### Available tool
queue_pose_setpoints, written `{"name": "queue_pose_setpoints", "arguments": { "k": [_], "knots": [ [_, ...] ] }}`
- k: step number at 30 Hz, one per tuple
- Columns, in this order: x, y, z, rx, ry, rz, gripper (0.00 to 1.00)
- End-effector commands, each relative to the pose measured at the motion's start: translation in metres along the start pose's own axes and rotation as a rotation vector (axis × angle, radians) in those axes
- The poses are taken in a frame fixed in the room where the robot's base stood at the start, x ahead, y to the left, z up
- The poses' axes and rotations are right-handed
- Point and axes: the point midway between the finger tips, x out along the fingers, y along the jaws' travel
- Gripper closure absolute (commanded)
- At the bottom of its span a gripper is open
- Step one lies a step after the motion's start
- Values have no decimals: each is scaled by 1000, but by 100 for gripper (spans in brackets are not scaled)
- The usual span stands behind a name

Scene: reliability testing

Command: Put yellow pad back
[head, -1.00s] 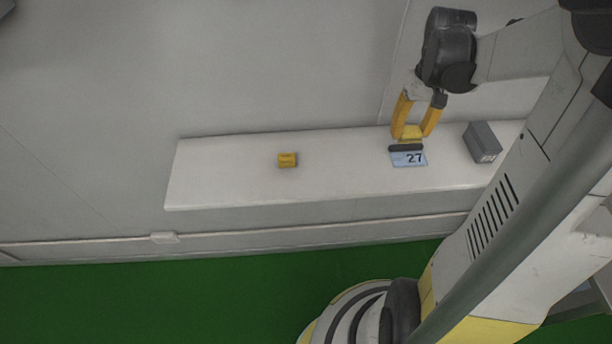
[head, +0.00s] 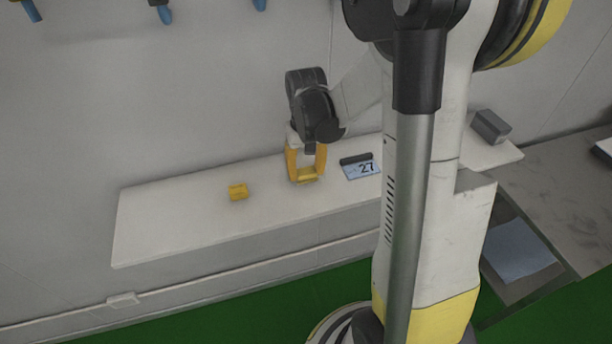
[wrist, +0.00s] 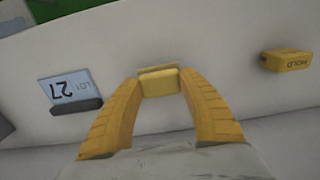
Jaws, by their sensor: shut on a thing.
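My gripper (head: 306,176) has yellow fingers and is shut on a small yellow pad (wrist: 158,82). In the wrist view the pad sits between the two fingertips. In the head view the fingertips are over the white shelf (head: 175,222); I cannot tell whether the pad touches it. A second yellow block (head: 238,192) lies on the shelf, to the left of my gripper. In the wrist view this block (wrist: 287,60) is at the upper right and has dark lettering that looks like "HOLD".
A light blue card marked 27 (head: 362,170), with a dark bar along one edge, lies right of my gripper. A grey box (head: 490,127) stands at the shelf's right part. A grey table (head: 570,215) is at the far right. The shelf's left end is clear.

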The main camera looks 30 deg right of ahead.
Motion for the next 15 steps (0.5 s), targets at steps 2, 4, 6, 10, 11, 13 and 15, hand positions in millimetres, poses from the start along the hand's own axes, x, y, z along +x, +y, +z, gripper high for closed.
{"name": "queue_pose_setpoints", "arguments": {
  "k": [2,4,6,10,11,13,15],
  "knots": [
    [12,0,0,0,0,0,77],
    [13,0,0,0,0,0,77],
    [12,0,0,0,0,0,77],
    [12,0,0,0,0,0,77],
    [14,0,0,0,0,0,77],
    [16,0,0,0,0,0,77],
    [15,0,0,0,0,0,35]
  ]
}}
